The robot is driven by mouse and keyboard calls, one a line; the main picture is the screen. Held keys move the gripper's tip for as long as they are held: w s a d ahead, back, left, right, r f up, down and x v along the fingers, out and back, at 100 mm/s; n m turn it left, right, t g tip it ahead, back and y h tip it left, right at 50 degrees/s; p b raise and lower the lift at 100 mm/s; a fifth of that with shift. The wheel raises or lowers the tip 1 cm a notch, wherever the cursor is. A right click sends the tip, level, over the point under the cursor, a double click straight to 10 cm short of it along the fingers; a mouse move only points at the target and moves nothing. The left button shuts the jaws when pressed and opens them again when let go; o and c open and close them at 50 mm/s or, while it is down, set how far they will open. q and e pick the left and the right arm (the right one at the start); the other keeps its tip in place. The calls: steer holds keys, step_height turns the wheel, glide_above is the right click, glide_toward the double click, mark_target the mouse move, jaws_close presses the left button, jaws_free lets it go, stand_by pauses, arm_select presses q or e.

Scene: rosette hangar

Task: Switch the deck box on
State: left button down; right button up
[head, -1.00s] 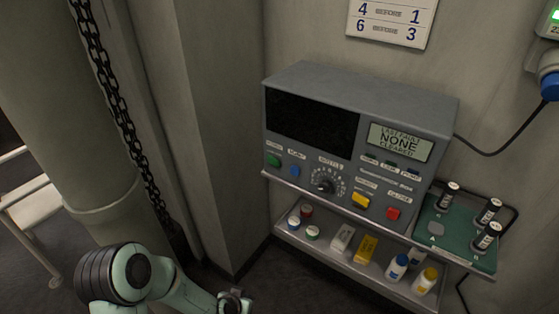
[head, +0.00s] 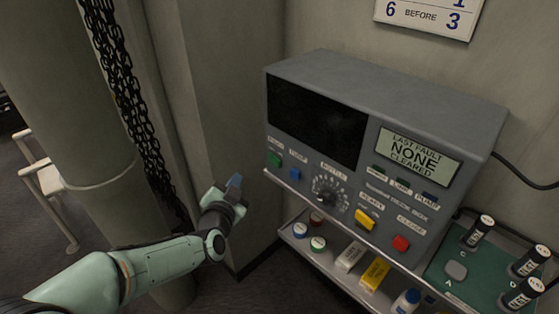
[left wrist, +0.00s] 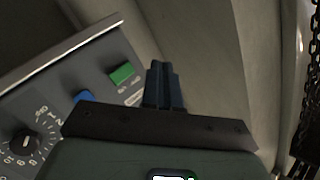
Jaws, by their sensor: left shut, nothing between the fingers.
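The deck box (head: 430,115) is a grey console on the wall with a dark, blank screen (head: 316,119). A green button (head: 275,160) and a blue button (head: 295,174) sit at its lower left, beside a round dial (head: 328,196). A yellow button (head: 365,219) and a red button (head: 401,243) are further right. My left gripper (head: 236,182) is shut and empty, apart from the box, left of the green button. In the left wrist view its closed fingers (left wrist: 163,85) show just beside the green button (left wrist: 122,74). My right gripper is not in view.
A shelf (head: 335,268) below the box holds bottles and small cartons. A green tray (head: 445,284) at the right holds dark cylinders. A pillar and hanging chain (head: 130,100) stand at the left. A sign reads "LAST FAULT NONE CLEARED" (head: 418,156).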

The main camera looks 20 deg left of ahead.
arm_select(q)
steer(key=shift+s+a, duration=0.1)
steer(key=p, duration=0.4)
glide_toward(269, 159)
steer(key=w+a, duration=0.2)
steer(key=w, duration=0.2)
steer(key=shift+w+f, duration=0.3)
steer(key=shift+f, duration=0.15)
steer(key=shift+w+d, duration=0.15)
stand_by(1.5)
steer(key=shift+w+d+p, duration=0.1)
steer(key=shift+w+p, duration=0.1)
steer(key=shift+p, duration=0.15)
